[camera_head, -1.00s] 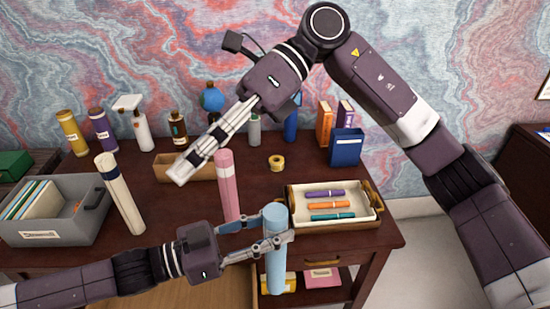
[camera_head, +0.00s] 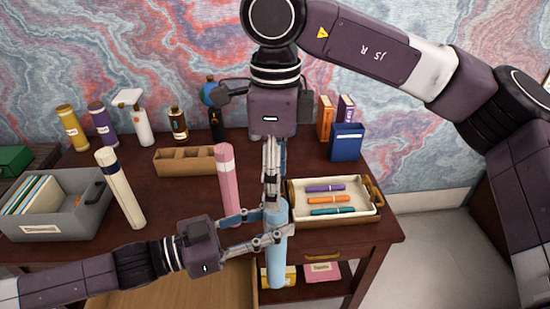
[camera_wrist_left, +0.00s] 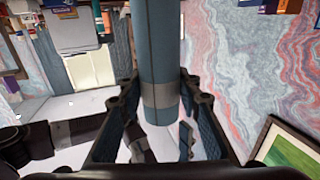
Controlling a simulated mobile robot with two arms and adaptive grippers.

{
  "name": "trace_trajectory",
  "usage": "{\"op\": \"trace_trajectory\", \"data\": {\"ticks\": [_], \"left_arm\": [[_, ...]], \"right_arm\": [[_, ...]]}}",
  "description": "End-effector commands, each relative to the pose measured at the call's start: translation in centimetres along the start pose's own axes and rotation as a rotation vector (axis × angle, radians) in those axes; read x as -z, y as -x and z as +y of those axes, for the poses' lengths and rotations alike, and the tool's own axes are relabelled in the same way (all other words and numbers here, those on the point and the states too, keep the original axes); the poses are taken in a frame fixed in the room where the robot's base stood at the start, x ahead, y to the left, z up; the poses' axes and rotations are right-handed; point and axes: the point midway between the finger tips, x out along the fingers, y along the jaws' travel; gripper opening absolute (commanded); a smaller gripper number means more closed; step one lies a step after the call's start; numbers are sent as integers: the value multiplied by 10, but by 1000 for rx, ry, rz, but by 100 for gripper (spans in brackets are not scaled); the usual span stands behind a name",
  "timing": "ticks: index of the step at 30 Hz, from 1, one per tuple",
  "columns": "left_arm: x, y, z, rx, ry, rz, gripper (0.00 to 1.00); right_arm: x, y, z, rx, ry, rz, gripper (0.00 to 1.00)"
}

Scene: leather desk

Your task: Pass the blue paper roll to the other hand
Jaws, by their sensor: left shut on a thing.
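The blue paper roll (camera_head: 277,262) stands upright in front of the desk's front edge, left of the pen tray. My left gripper (camera_head: 276,227) comes in from the left and is shut on its upper part. In the left wrist view the roll (camera_wrist_left: 158,45) runs between the fingers, with a grey band around it. My right gripper (camera_head: 271,196) points straight down from above, its fingertips at the roll's top end. Its fingers are seen edge-on, so their opening and any contact with the roll cannot be told.
A pink roll (camera_head: 229,180) stands close behind my left gripper. A tray (camera_head: 334,222) with several pens is just right of the blue roll. A cream roll (camera_head: 120,190) and a grey file box (camera_head: 65,226) stand at the left. A wooden divided box (camera_head: 186,161) lies behind.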

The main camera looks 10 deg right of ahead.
Motion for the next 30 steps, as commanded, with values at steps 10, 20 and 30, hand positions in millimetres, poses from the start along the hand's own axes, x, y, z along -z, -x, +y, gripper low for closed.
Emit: {"op": "trace_trajectory", "data": {"ticks": [10,20,30], "left_arm": [[1,0,0,-1,0,1,0],[1,0,0,-1,-1,1,0],[1,0,0,-1,-1,1,0]], "right_arm": [[0,-57,0,-1,0,-1,53],[0,-68,0,-1,-1,-2,53],[-1,-68,0,-1,0,-3,30]]}}
